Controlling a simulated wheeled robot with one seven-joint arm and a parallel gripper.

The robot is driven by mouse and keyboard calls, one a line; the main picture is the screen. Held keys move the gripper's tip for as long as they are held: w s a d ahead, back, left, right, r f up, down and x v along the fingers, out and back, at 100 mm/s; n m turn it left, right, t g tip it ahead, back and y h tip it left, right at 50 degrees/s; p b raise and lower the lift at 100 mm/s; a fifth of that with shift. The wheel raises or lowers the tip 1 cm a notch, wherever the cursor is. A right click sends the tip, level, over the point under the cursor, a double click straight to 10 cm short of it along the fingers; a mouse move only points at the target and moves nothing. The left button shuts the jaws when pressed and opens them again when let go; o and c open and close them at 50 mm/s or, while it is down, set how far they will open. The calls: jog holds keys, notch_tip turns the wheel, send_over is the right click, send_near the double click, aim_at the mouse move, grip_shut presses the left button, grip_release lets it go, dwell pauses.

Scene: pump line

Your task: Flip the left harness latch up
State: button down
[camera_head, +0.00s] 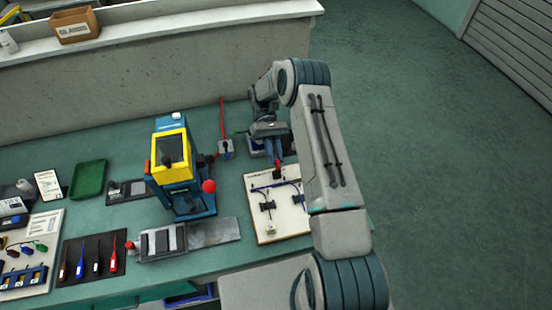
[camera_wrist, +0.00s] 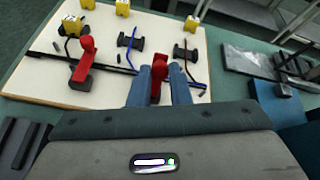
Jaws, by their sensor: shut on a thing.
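The white harness board (camera_head: 264,228) lies on the bench. It also shows in the wrist view (camera_wrist: 30,82). My gripper (camera_head: 275,158) reaches over its far edge. In the wrist view, my gripper's blue fingers (camera_wrist: 157,80) are closed around a red latch (camera_wrist: 156,70). This is the latch toward the board's left in the head view; red (camera_head: 278,169) shows there just below the fingertips. A second red latch (camera_wrist: 84,62) stands free to the left in the wrist view. The fingers hide much of the held latch, so its exact angle cannot be told.
Dark cables and black clips (camera_wrist: 130,42) lie on the board, with several yellow blocks (camera_wrist: 122,7) along one edge. A yellow and blue press (camera_head: 172,150) with a red knob (camera_head: 209,186) stands left of the board. A metal plate (camera_head: 213,232) lies nearby.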

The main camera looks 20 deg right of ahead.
jog(key=shift+w+f+g, duration=0.15)
jog(key=shift+w+g, duration=0.2)
jog(key=shift+g, duration=0.25)
jog(key=c, duration=1.3)
grip_release()
jog(key=shift+c, duration=0.2)
